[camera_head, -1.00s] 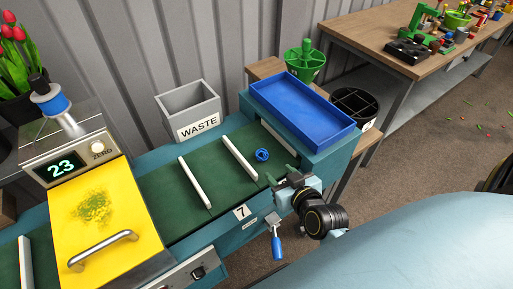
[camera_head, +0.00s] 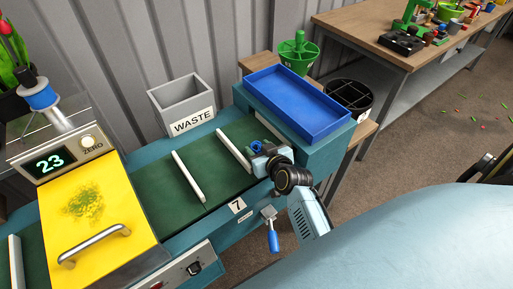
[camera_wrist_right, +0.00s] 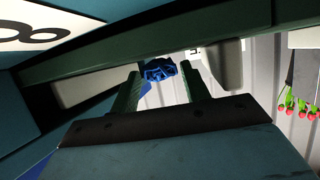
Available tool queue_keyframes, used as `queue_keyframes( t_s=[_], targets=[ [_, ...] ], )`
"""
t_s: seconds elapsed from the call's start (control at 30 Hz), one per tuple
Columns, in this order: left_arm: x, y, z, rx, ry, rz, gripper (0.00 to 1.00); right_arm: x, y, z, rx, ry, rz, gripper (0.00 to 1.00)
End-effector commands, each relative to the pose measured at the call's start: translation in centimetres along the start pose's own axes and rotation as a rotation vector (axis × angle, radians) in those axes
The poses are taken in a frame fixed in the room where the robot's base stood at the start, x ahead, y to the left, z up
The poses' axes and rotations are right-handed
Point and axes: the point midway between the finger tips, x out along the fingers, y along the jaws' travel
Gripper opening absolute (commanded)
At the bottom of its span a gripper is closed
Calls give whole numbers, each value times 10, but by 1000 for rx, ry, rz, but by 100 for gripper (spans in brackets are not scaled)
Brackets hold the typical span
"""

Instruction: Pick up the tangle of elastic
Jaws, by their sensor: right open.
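The tangle of elastic (camera_head: 257,146) is a small blue knot at the right end of the green belt, beside a white bar. My right gripper (camera_head: 261,152) is right at it, coming in from the belt's front edge, and partly hides it in the head view. In the right wrist view the blue tangle (camera_wrist_right: 159,70) shows between the tips of the two green fingers (camera_wrist_right: 160,84), which stand apart. I cannot tell whether either finger touches it. My left gripper is not in view.
White bars (camera_head: 188,177) cross the green belt (camera_head: 160,185). A blue tray (camera_head: 335,127) stands just right of the tangle. A grey WASTE bin (camera_head: 183,100) stands behind the belt. A yellow-topped scale reading 23 (camera_head: 110,220) is at left.

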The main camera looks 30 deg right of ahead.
Motion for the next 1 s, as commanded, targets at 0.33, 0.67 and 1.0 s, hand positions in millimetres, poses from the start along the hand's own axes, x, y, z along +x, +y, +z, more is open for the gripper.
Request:
queue_keyframes(
  t_s=[0.33,0.67,1.0],
  targets=[
    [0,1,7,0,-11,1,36,0,0,0,0,0,0,24],
    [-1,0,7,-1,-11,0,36,-1,0,-2,0,1,0,13],
    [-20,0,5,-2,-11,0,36,-24,0,-58,0,5,1,13]
  ],
)
